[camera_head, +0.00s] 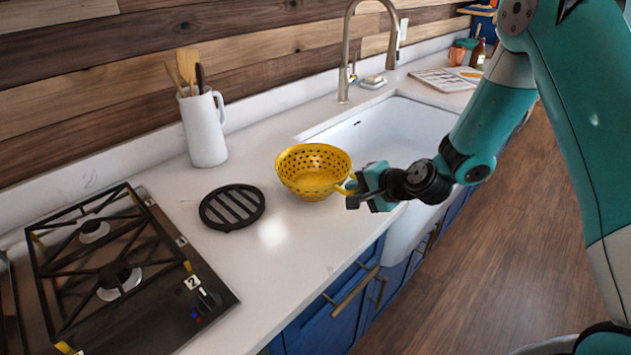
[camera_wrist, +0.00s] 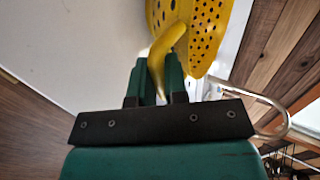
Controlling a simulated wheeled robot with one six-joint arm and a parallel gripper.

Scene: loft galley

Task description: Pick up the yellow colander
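The yellow colander (camera_head: 313,178) is a round bowl with rows of holes. It appears to stand upright on the white counter, between a black trivet and the sink, near the front edge. My gripper (camera_head: 362,188) reaches in from the right at its handle side. In the wrist view the colander's wall (camera_wrist: 203,35) fills the top, and its curved yellow handle (camera_wrist: 166,45) runs down between the green fingers of my gripper (camera_wrist: 160,75). The fingers appear closed against both sides of the handle. The colander's underside and the hidden part of the handle cannot be seen.
A black slatted trivet (camera_head: 232,207) lies left of the colander. A white pitcher (camera_head: 204,130) with wooden utensils stands behind it. A gas hob (camera_head: 105,265) is at the left. The white sink (camera_head: 385,130) and a tall tap (camera_head: 346,50) are behind and to the right.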

